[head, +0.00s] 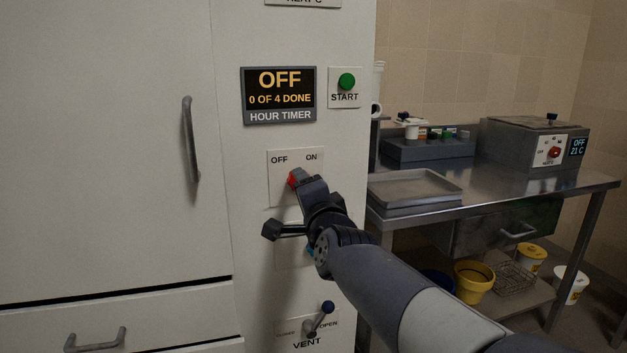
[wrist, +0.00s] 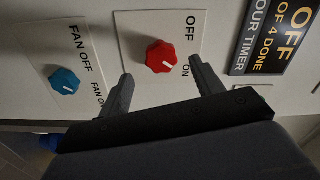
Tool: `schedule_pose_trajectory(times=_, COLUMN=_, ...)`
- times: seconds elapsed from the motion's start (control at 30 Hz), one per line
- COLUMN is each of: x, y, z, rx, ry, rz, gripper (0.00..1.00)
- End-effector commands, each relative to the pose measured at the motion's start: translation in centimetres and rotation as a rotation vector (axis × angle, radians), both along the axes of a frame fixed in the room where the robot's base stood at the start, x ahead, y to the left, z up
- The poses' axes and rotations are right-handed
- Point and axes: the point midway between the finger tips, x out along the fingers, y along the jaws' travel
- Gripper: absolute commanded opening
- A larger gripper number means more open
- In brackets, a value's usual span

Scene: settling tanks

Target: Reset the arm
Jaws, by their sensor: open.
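My arm reaches out to the white cabinet's control panel (head: 228,200). My gripper (head: 293,208) is at the OFF/ON plate, in front of a red knob (head: 292,181) that it partly hides in the head view. In the wrist view my gripper (wrist: 162,83) is open, with its two fingers apart on either side of the red knob (wrist: 160,56). The fingers look clear of the knob, but I cannot tell how far they are from the panel. Nothing is held. The knob's white pointer mark lies at a slant.
A blue fan knob (wrist: 64,81) sits beside the red one. The hour timer display (head: 279,95) reads OFF, 0 OF 4 DONE, near a green START button (head: 347,82). Below is a vent lever (head: 320,318). A steel table (head: 500,195) with a tray (head: 415,187) stands right.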

Motion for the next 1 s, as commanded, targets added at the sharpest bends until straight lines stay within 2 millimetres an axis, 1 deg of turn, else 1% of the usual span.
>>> schedule_pose_trajectory(times=0.03, x=0.9, y=0.2, z=-0.2, rx=-0.001, ry=0.001, rz=0.000, gripper=0.63)
schedule_pose_trajectory(times=0.1, x=2.0, y=0.5, z=-0.1, rx=-0.001, ry=0.001, rz=0.000, gripper=0.63)
schedule_pose_trajectory(times=0.3, x=4.7, y=1.4, z=0.2, rx=-0.016, ry=-0.003, rz=0.000, gripper=0.63)
schedule_pose_trajectory(times=0.37, x=4.5, y=1.3, z=0.5, rx=-0.079, ry=-0.021, rz=0.001, gripper=0.63)
schedule_pose_trajectory(times=1.0, x=4.5, y=1.2, z=0.3, rx=-0.626, ry=-0.176, rz=0.002, gripper=0.63)
